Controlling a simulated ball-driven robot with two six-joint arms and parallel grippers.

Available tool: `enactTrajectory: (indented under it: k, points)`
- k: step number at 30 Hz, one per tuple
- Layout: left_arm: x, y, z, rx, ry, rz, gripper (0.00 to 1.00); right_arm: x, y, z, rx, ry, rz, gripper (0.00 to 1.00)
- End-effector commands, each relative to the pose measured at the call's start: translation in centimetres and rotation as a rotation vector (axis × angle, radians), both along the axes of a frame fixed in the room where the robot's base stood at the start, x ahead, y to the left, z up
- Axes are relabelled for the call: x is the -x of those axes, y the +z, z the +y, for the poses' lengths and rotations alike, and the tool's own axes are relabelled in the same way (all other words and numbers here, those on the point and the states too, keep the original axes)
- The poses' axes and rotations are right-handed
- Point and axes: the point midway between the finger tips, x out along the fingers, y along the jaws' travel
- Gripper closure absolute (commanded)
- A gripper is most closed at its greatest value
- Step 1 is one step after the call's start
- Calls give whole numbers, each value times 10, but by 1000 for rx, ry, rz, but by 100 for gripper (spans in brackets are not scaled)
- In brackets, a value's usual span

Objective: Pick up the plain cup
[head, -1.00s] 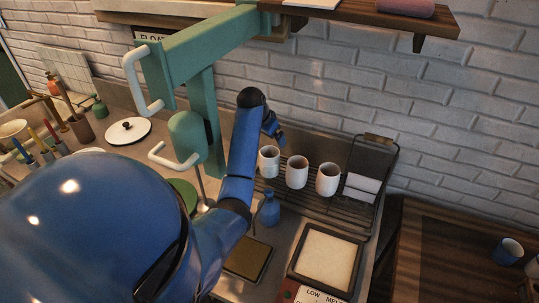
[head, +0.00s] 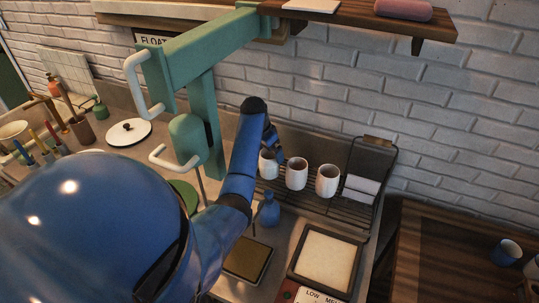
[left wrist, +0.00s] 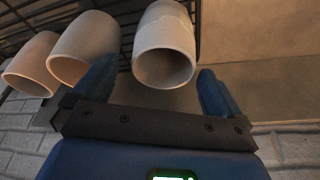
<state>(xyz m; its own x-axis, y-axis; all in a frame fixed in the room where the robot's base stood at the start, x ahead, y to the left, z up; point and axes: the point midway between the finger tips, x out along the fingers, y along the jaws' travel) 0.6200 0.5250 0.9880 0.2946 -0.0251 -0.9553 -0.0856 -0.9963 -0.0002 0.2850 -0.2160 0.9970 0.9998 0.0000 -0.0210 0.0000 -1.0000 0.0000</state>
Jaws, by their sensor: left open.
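Three pale cups stand in a row on a dark wire rack: a left cup (head: 268,166), a middle cup (head: 297,174) and a right cup (head: 327,181).
The wire rack (head: 345,212) has a raised frame with white rolls at its right end. A blue bottle (head: 269,210) stands in front of it, beside my arm. A green press (head: 205,110) rises to the left. A framed pale slab (head: 326,260) lies in front.

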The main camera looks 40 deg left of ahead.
Motion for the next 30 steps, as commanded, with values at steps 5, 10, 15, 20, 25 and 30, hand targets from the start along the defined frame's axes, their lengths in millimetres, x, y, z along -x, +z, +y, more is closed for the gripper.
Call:
enactTrajectory:
  k: [5,10,15,20,25,30]
  points:
    - [-4,-21,2,2,0,3,0,0,9,0,0,0,0,100]
    - [-10,-38,2,1,0,2,0,0,10,0,0,0,0,100]
    - [-11,-43,2,0,0,0,0,0,10,0,0,0,0,100]
    - [-11,-43,2,0,0,0,0,0,9,0,0,0,0,100]
    - [-11,-43,2,0,0,0,26,0,9,0,0,0,0,100]
    - [-11,-43,2,0,0,0,52,0,9,0,0,0,0,100]
